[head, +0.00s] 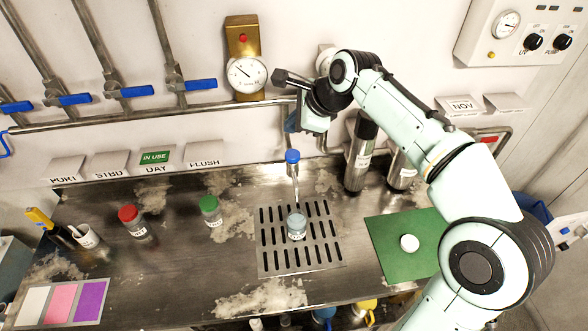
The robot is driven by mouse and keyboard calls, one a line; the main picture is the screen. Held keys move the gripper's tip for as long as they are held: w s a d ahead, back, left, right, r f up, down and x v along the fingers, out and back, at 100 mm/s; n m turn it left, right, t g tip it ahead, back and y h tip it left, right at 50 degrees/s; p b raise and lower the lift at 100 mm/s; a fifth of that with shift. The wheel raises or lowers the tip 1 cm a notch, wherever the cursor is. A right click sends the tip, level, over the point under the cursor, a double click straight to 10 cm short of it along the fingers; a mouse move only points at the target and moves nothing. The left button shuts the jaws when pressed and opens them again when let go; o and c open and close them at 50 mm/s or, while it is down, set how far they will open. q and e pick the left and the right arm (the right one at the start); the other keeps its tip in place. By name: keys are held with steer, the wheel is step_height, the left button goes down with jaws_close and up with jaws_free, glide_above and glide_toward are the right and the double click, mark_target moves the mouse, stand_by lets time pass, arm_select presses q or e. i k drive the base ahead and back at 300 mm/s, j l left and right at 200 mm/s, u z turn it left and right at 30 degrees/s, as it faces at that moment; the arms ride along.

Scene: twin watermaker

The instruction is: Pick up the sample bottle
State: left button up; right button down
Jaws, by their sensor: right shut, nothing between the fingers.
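A small clear sample bottle (297,226) with a pale label stands upright on the slotted drain grate (272,263), below a thin spout with a blue knob (292,156). Its top looks uncapped. A white round cap-like piece (409,243) lies on the green mat (385,262) to the right. My right gripper (309,122) is up near the wall pipe, above and behind the bottle and well apart from it. It is shut and empty; its fingertips are hard to make out against the pipework. My left gripper is not in view.
A red-capped bottle (131,222) and a green-capped bottle (212,210) stand left of the grate. Steel cylinders (361,152) stand behind the mat. A cup (88,237) and a colour card (62,303) are at far left. The counter left of the grate has free room.

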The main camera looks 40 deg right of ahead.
mark_target(296, 219)
steer(key=k+j, duration=0.7)
steer(key=k, duration=0.2)
